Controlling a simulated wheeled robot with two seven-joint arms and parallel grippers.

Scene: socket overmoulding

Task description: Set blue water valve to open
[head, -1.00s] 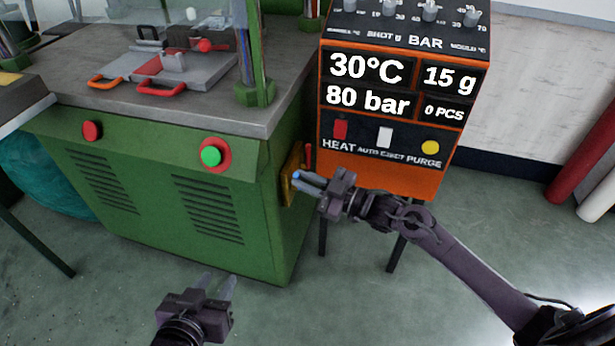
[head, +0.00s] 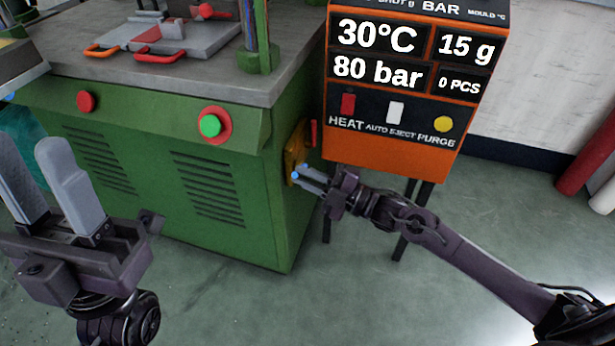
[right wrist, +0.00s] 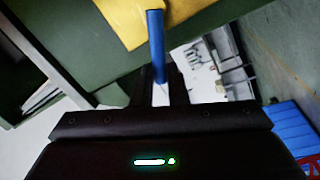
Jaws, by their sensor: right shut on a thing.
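The blue valve handle (right wrist: 155,40) shows in the right wrist view as a narrow blue lever standing up between my fingers, in front of a yellow plate (right wrist: 122,18). My right gripper (right wrist: 160,84) is shut on its near end. In the head view my right gripper (head: 303,175) reaches the yellow plate (head: 294,146) on the green machine's right side; only small blue bits (head: 296,174) of the handle show there. The valve body is hidden. My left gripper (head: 35,155) is open and empty at the lower left, away from the valve.
A red lever (head: 313,134) stands by the yellow plate, above my right gripper. The orange control box (head: 385,165) on dark legs stands close to the right. The green machine (head: 215,235) carries red and green buttons. Floor (head: 360,300) is clear in front.

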